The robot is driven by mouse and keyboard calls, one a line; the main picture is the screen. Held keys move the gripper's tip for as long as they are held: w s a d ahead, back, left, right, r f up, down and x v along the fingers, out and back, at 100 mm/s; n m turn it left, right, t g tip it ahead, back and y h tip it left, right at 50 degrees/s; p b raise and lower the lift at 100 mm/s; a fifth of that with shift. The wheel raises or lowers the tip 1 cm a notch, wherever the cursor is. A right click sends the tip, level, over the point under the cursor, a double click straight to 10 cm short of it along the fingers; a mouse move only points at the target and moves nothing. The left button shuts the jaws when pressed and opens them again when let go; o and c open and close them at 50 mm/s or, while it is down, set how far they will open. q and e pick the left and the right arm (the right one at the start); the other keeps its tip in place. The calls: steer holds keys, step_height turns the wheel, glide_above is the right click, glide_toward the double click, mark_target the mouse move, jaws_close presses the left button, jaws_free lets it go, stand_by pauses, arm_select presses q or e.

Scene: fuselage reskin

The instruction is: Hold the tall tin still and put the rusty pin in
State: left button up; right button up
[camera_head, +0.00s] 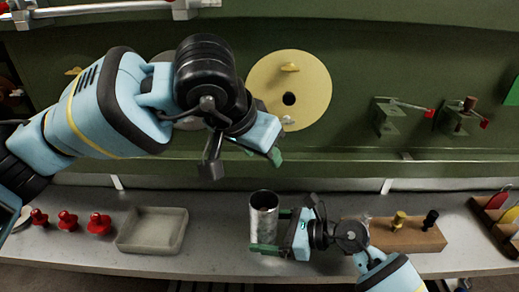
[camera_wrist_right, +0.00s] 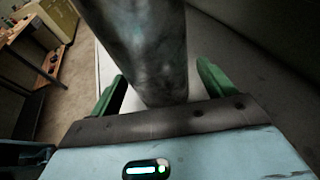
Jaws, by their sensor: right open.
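The tall tin (camera_head: 264,218), a grey metal cylinder with an open dark top, stands upright on the bench. My right gripper (camera_head: 274,232) is open, with its green fingers on either side of the tin. In the right wrist view the tin (camera_wrist_right: 145,50) rises between the spread fingers, with gaps visible beside it. My left gripper (camera_head: 262,155) hangs above and behind the tin, in front of the green panel; its jaw opening is unclear. A small reddish-brown cylinder (camera_head: 470,103) sits in a clamp at the right of the panel; I cannot tell whether it is the rusty pin.
A shallow grey tray (camera_head: 152,231) and several red knobbed pieces (camera_head: 68,222) lie left of the tin. A wooden block (camera_head: 408,236) with a yellow and a black pin stands right. A cream disc (camera_head: 289,91) is on the panel (camera_head: 360,60).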

steer(key=shift+d, duration=0.1)
steer(key=v, duration=0.7)
steer(key=shift+s+d+r, duration=0.1)
steer(key=shift+s+d, duration=0.05)
steer(key=shift+s, duration=0.1)
